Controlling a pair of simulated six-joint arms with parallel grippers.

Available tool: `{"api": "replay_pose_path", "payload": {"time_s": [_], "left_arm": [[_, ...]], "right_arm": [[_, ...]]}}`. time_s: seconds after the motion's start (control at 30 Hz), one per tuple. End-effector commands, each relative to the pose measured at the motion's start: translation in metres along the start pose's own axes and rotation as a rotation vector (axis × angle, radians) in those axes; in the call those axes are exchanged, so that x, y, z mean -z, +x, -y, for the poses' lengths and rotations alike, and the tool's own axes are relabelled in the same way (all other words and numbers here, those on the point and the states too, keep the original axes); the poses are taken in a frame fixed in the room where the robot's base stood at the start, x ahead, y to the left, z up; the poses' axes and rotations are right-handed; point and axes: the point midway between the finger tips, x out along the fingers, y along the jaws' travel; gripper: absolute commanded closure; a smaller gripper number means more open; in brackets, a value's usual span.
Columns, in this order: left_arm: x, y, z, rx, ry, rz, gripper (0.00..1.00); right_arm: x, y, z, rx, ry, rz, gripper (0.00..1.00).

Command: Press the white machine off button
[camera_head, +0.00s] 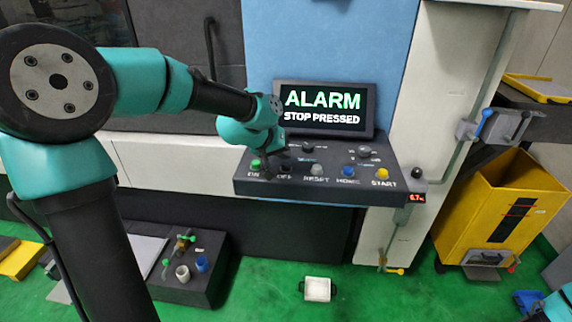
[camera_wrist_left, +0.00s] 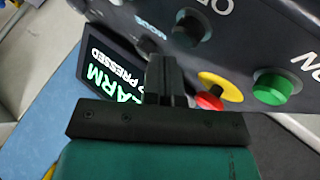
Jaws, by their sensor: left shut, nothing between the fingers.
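The sloped black control panel (camera_head: 330,183) stands out from the machine, with a row of labelled buttons. The green ON button (camera_head: 255,165) is at its left end. It also shows in the left wrist view (camera_wrist_left: 271,90). A dark round button (camera_wrist_left: 187,30) sits beside the OFF lettering there. My right gripper is out of view.
A red stop knob (camera_wrist_left: 208,101) on a yellow base sits close to my left fingers. Grey RESET (camera_head: 316,169), blue HOME (camera_head: 348,172) and yellow START (camera_head: 383,174) buttons lie to the right. The screen (camera_head: 323,107) behind reads ALARM STOP PRESSED.

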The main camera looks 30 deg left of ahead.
Motion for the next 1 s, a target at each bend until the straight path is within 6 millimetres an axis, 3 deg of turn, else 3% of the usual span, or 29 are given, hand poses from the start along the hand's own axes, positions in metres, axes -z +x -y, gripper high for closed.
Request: {"api": "replay_pose_path", "payload": {"time_s": [1.0], "left_arm": [[-0.0043, 0.0058, 0.0042, 0.0, -0.001, 0.0, 1.0]], "right_arm": [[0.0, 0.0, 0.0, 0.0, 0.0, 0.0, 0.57]]}}
